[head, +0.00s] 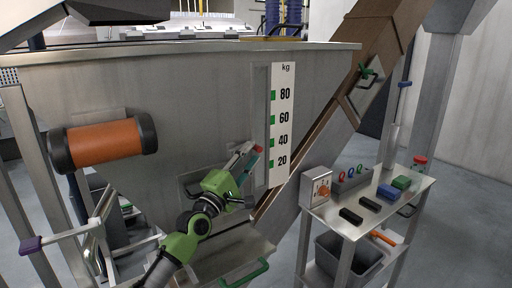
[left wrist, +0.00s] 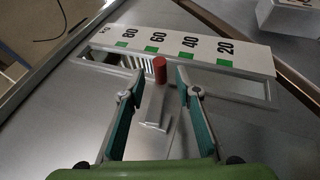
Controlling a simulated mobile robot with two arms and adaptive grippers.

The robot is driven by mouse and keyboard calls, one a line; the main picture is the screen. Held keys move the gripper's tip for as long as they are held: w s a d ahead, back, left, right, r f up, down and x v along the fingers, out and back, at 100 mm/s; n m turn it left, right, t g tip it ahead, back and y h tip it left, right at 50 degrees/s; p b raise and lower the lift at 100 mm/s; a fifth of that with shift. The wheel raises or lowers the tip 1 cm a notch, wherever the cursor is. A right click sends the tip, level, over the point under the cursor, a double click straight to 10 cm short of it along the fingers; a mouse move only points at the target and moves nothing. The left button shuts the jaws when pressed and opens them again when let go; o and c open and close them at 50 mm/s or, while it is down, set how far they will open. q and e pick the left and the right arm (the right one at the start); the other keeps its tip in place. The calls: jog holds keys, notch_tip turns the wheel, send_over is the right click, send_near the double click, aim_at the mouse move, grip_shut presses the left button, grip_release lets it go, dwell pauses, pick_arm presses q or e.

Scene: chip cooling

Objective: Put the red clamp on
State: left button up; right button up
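A red-tipped piece, which looks like the red clamp, shows in the left wrist view (left wrist: 160,69) as a red cylinder above a grey metal bracket (left wrist: 156,106). Its red end also shows in the head view (head: 259,149), close to the white kg scale (head: 282,120) on the hopper's front. My left gripper (head: 249,162) is at the hopper front, below and left of the scale's middle. Its teal-padded fingers (left wrist: 158,88) are spread on both sides of the bracket, with gaps visible. The red end lies between and slightly beyond the fingertips. My right gripper is not in view.
A large grey metal hopper (head: 150,80) fills the left and middle, with an orange cylinder (head: 105,143) on its front. A brown chute (head: 345,95) slants beside it. A cart (head: 405,215) at right carries a control box (head: 317,187) and small blocks. Open floor lies further right.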

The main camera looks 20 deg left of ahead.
aim_at(256, 148)
pick_arm(q)
jog(key=shift+x, duration=1.95)
grip_shut()
